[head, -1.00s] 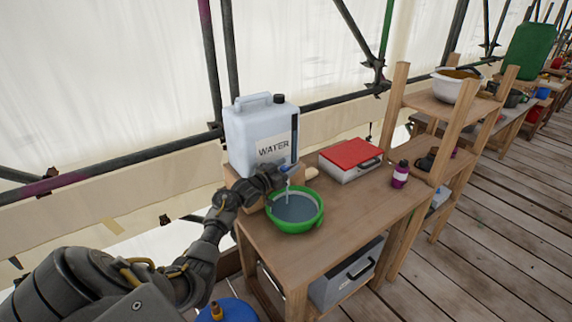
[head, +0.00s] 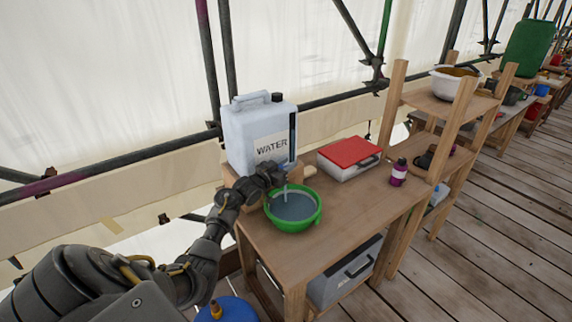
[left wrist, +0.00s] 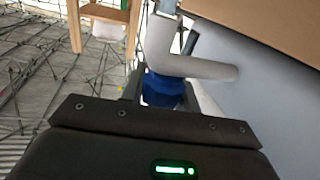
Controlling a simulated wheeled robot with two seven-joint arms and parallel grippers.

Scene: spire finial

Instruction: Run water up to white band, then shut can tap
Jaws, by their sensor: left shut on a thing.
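A white water can (head: 257,133) labelled WATER stands on a wooden block on the bench. My left gripper (head: 274,176) is at its tap. The left wrist view shows the gripper shut on the blue tap handle (left wrist: 162,90), beside the pale spout (left wrist: 190,64). A green bowl (head: 293,226) stands on the bench below the tap, with grey-blue water (head: 292,208) in it. A thin pale streak, seemingly a water stream, runs from the tap to the bowl. I cannot make out a white band inside the bowl. My right gripper is not in view.
A red-lidded box (head: 349,156) and a purple bottle (head: 398,172) stand right of the bowl on the bench (head: 345,205). A grey toolbox (head: 345,274) sits underneath. A shelf with a white bowl (head: 455,84) rises at the right. The plank floor is clear.

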